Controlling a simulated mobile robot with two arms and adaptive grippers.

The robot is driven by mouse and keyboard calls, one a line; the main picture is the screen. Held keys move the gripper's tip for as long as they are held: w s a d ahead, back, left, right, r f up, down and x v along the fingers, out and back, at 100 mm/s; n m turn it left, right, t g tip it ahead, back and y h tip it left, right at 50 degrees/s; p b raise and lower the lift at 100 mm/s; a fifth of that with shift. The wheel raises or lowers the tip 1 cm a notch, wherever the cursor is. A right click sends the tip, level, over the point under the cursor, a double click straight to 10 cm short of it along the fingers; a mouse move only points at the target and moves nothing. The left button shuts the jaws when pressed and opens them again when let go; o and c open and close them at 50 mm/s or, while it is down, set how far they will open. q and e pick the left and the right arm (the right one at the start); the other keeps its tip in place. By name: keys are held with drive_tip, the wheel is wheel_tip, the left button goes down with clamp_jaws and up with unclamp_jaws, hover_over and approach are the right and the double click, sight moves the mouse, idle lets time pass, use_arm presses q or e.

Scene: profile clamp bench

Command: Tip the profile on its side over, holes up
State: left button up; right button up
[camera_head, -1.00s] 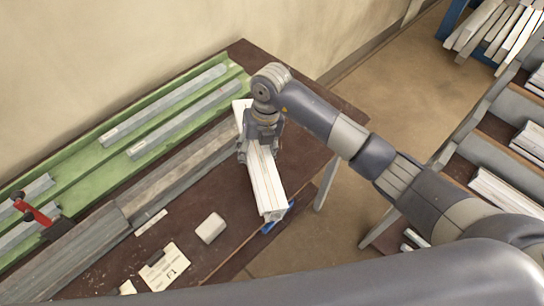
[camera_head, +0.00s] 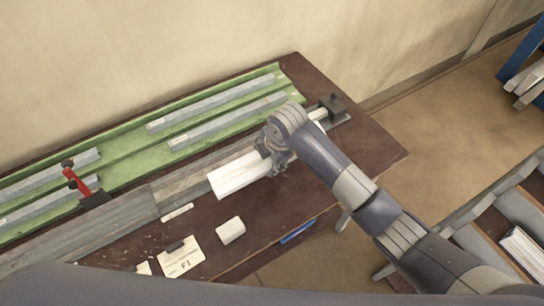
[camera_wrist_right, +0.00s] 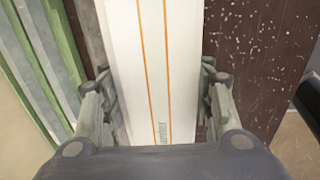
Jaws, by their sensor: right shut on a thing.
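The white profile (camera_head: 232,178) lies along the length of the brown bench, in line with the grey rail. My right gripper (camera_head: 277,155) is shut on it from above, about mid-length, and hides that part. In the right wrist view the profile (camera_wrist_right: 152,60) runs between the two fingers of the gripper (camera_wrist_right: 158,100). Its face toward that camera is white, with two orange lines and green lettering; no holes show on it. I cannot tell whether it touches the bench. My left gripper is not in view.
A dark block (camera_head: 334,108) stands near the profile's far right end. A grey rail (camera_head: 120,216) continues to the left. Green racks (camera_head: 125,145) with grey bars and a red-handled clamp (camera_head: 76,180) are behind. A white block (camera_head: 231,230), a card (camera_head: 181,257) and a blue pen (camera_head: 297,231) lie in front.

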drive_tip(key=shift+s+d+f+t+y+b, duration=0.4)
drive_tip(key=shift+s+f+t+y+b, duration=0.1)
drive_tip(key=shift+t+b, duration=0.4)
drive_tip(key=b, duration=0.2)
drive_tip(key=t+y+b, duration=0.1)
drive_tip(key=b, duration=0.1)
drive_tip(key=shift+s+d+f+t+y, duration=0.25)
drive_tip(key=shift+s+d+t+y, duration=0.05)
drive_tip(key=shift+s, duration=0.05)
drive_tip(key=shift+f+b, duration=1.75)
drive_tip(key=shift+b, duration=0.2)
drive_tip(key=o, duration=1.3)
drive_tip(key=shift+o, duration=1.3)
drive_tip(key=shift+f, duration=0.1)
